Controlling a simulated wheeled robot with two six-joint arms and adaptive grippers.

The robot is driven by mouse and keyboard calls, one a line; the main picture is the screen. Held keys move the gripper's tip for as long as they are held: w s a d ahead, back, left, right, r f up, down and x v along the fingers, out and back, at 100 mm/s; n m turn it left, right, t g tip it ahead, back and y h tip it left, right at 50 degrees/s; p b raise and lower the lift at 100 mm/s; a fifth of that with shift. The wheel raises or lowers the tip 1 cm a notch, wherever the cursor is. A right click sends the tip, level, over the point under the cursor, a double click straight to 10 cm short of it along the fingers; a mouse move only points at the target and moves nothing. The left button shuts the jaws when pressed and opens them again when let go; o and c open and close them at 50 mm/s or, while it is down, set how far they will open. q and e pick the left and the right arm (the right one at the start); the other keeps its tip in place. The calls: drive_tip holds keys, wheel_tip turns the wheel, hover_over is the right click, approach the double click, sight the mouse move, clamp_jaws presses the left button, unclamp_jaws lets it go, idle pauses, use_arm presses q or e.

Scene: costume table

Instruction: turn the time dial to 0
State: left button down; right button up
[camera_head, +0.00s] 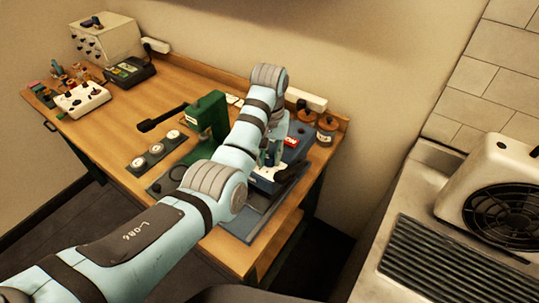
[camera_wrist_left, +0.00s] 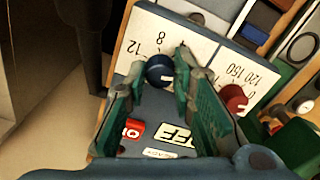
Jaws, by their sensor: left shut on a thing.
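A blue-grey machine (camera_head: 299,131) stands at the right end of the wooden table, with a white front panel. In the left wrist view, that panel carries a blue dial (camera_wrist_left: 160,71), beside printed numbers that include 12 and 8, and a red dial (camera_wrist_left: 233,97), beside a scale that includes 120 and 150. My left gripper (camera_wrist_left: 160,68) has its green fingers on either side of the blue dial and is shut on it. In the head view, my left gripper (camera_head: 272,152) is partly hidden by its own arm. The dial's pointer position cannot be read clearly. My right gripper is not in view.
A red switch (camera_wrist_left: 134,129) and an OFF label (camera_wrist_left: 168,135) lie near the fingers. A green press (camera_head: 208,114) with a black handle stands left of the machine. The table (camera_head: 128,112) has bare wood left of the press.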

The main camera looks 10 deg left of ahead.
use_arm(q)
drive_tip(key=shift+f, duration=0.1)
idle(0.3)
drive_tip(key=c, duration=1.5)
unclamp_jaws()
drive_tip(key=shift+o, duration=0.8)
drive_tip(key=shift+w, duration=0.15)
